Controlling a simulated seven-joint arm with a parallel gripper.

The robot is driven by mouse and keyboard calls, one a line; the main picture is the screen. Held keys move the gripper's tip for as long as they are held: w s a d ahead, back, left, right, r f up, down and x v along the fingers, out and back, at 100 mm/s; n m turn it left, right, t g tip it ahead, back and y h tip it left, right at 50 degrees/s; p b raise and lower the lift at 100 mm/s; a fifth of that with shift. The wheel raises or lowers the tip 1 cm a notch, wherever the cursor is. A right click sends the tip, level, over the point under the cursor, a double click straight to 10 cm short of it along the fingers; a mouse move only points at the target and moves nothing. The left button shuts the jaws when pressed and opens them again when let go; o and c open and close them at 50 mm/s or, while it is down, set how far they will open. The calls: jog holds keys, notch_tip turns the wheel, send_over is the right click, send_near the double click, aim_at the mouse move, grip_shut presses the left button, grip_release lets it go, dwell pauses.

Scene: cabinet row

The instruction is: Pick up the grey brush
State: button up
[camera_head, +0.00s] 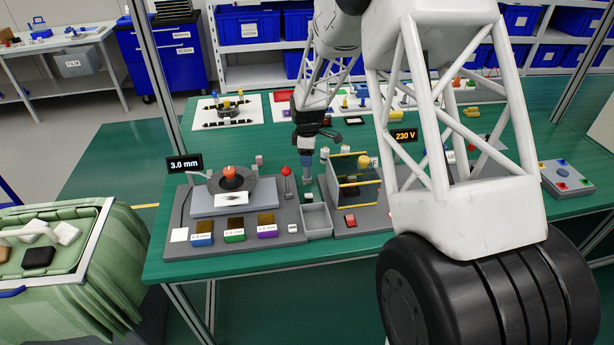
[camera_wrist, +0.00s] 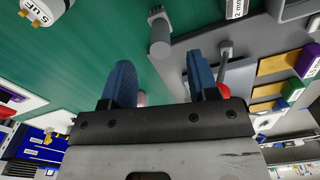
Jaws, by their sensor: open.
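My gripper (camera_head: 307,172) points down over the green bench, just behind the left fixture board. In the wrist view its two blue fingers (camera_wrist: 161,80) are apart with nothing held between them. A grey, round-ended piece (camera_wrist: 159,32) lies or stands on the green surface beyond the fingertips, beside the board's edge; it looks like the grey brush, but its bristles cannot be made out. It is apart from the fingers. In the head view I cannot pick it out clearly; my gripper may cover it.
A red-knobbed lever (camera_head: 286,172) stands close left of my gripper and shows beside one finger in the wrist view (camera_wrist: 222,74). A grey bin (camera_head: 317,221) is in front. Open green bench lies behind left.

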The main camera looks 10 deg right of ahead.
jog(key=shift+f, duration=2.3)
grip_shut()
jog(key=shift+r, duration=5.05)
